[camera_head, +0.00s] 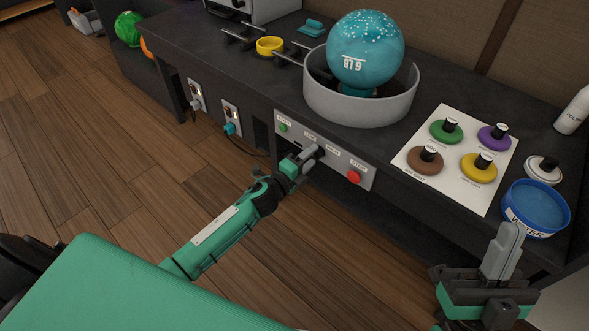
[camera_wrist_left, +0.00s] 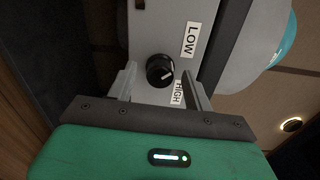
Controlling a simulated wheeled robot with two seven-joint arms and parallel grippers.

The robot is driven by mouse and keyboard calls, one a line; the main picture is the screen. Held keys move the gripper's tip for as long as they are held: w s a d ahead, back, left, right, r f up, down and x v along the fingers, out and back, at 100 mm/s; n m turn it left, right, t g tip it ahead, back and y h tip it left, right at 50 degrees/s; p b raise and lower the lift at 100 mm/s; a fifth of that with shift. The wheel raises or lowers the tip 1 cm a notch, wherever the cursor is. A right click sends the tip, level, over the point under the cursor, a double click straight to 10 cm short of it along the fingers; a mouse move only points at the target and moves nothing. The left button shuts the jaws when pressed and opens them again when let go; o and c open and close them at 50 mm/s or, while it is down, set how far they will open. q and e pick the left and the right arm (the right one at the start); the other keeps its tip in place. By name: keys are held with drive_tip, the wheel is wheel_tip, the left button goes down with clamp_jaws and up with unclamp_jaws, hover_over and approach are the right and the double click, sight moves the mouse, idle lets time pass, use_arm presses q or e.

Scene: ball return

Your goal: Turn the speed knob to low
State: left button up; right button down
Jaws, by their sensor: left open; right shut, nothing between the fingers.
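The black speed knob (camera_wrist_left: 160,70) is on the light grey panel, with the LOW label (camera_wrist_left: 190,40) and the HIGH label (camera_wrist_left: 179,93) beside it. A pale mark on the knob sits on its HIGH-side half; its exact angle is hard to tell. My left gripper (camera_wrist_left: 161,78) is open, with one finger on each side of the knob; I cannot tell whether they touch it. In the head view my left gripper (camera_head: 304,160) is at the control panel (camera_head: 338,172) and hides the knob. My right gripper (camera_head: 506,245) is shut and empty at the lower right.
The panel also has a green button (camera_head: 283,127) and a red stop button (camera_head: 353,177). Above it a teal ball (camera_head: 365,48) rests in a grey ring (camera_head: 358,108). A white board (camera_head: 456,190) with coloured discs and a blue bowl (camera_head: 536,208) are at right.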

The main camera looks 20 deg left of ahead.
use_arm(q)
drive_tip(key=p+v, duration=0.1)
drive_tip(key=v, duration=1.2)
drive_tip(key=shift+p, duration=0.35)
use_arm(e)
drive_tip(key=w+a+f+g+h, duration=0.1)
drive_tip(key=w+a+f+g, duration=0.1)
drive_tip(key=f+g, duration=0.3)
drive_tip(key=shift+w+a+f, duration=0.25)
drive_tip(key=shift+w+f, duration=0.2)
drive_tip(key=shift+w, duration=0.35)
use_arm(q)
drive_tip(key=shift+s+r, duration=0.1)
